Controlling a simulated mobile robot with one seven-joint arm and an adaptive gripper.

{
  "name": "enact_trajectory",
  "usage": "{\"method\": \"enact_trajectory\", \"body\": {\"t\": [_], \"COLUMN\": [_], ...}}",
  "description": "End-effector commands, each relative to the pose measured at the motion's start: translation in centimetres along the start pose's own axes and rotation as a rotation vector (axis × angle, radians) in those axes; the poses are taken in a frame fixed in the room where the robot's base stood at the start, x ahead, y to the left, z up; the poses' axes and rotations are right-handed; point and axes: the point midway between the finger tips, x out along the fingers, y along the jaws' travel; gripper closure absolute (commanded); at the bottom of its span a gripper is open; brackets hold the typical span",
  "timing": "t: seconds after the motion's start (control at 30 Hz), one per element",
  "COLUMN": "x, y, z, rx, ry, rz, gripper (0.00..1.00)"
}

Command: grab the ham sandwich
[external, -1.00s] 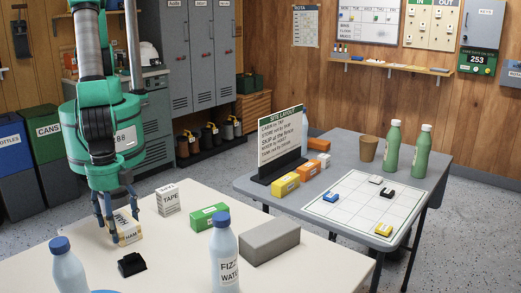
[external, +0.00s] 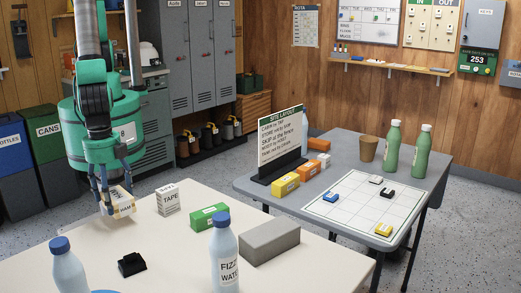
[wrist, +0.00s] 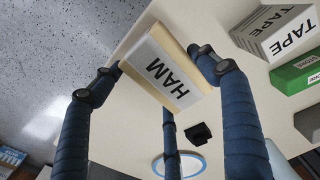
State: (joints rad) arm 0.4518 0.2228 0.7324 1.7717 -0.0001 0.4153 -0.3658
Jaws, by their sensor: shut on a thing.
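The ham sandwich (external: 120,203) is a pale box-like pack with a HAM label. My gripper (external: 113,200) is shut on it and holds it above the left part of the cream table. In the wrist view the sandwich (wrist: 167,70) sits tilted between my blue fingers, its HAM label facing the camera. One finger is on each side of it, and a third finger shows below it. The far side of the sandwich is hidden.
On the cream table (external: 170,262) are a TAPE box (external: 168,199), a green box (external: 209,217), a grey block (external: 269,241), a FIZZY WATER bottle (external: 224,257), another bottle (external: 68,267) and a small black object (external: 131,264). A grey table (external: 335,160) stands behind.

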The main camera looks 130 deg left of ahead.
Motion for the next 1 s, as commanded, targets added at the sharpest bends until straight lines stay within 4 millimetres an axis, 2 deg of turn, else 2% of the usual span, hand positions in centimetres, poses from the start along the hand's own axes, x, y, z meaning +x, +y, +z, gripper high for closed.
{"method": "enact_trajectory", "body": {"t": [0.1,0.4,0.63,1.0], "x": [-0.4,-0.7,-0.8,-0.8], "y": [-0.9,-2.4,-2.9,-2.9], "z": [2.5,6.8,8.0,8.2], "rx": [0.000,0.000,0.000,0.000], "ry": [-0.001,0.000,0.001,0.001], "rz": [0.000,0.000,0.000,0.000], "gripper": [0.56,0.56,0.56,0.56]}}
